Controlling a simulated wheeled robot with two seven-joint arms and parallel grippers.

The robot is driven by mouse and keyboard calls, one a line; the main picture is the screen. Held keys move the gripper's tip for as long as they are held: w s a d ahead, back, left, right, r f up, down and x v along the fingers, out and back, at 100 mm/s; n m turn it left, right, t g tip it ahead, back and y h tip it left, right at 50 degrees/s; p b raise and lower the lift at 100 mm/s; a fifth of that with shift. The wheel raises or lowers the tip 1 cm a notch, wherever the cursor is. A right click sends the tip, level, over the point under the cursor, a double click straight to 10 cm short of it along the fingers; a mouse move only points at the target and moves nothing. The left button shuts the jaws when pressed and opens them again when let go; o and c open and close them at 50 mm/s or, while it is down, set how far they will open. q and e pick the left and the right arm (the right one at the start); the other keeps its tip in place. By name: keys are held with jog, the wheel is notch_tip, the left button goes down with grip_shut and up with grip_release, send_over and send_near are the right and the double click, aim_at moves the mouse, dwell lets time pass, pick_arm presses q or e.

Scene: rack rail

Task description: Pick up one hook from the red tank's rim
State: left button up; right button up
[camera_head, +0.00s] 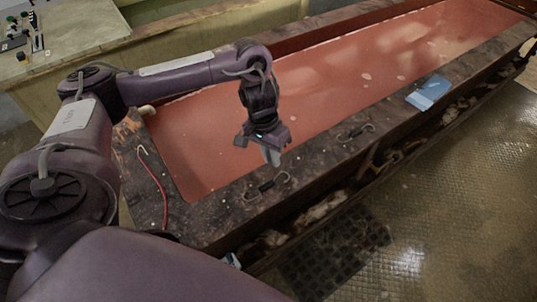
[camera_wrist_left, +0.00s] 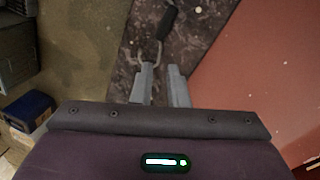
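The red tank (camera_head: 330,90) has a wide, stained dark rim (camera_head: 215,215). On its near side lies a hook with a dark grip and bent wire ends (camera_head: 266,187). A second similar hook (camera_head: 355,132) lies farther right on the rim. My left gripper (camera_head: 271,156) hangs pointing down, just behind the nearer hook in the head view. In the left wrist view its two fingers (camera_wrist_left: 160,72) are apart with nothing between them. A hook's dark grip (camera_wrist_left: 168,22) shows ahead of the fingertips, and its wire end reaches close to them. My right gripper is not in view.
A red cord with a pale hooked end (camera_head: 152,180) lies on the rim at left. A blue object (camera_head: 429,92) sits on the rim at right. A table with small items (camera_head: 60,40) stands at the back left. Metal floor (camera_head: 440,200) lies in front.

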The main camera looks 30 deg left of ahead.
aim_at(278, 177)
pick_arm(q)
jog(key=f, duration=0.2)
jog(key=d+f, duration=0.1)
jog(key=f, duration=0.1)
jog(key=f+b, duration=0.1)
jog(key=f, duration=0.1)
jog(key=shift+w+d+f, duration=0.1)
jog(key=shift+d+f, duration=0.05)
jog(key=shift+d, duration=0.15)
grip_shut()
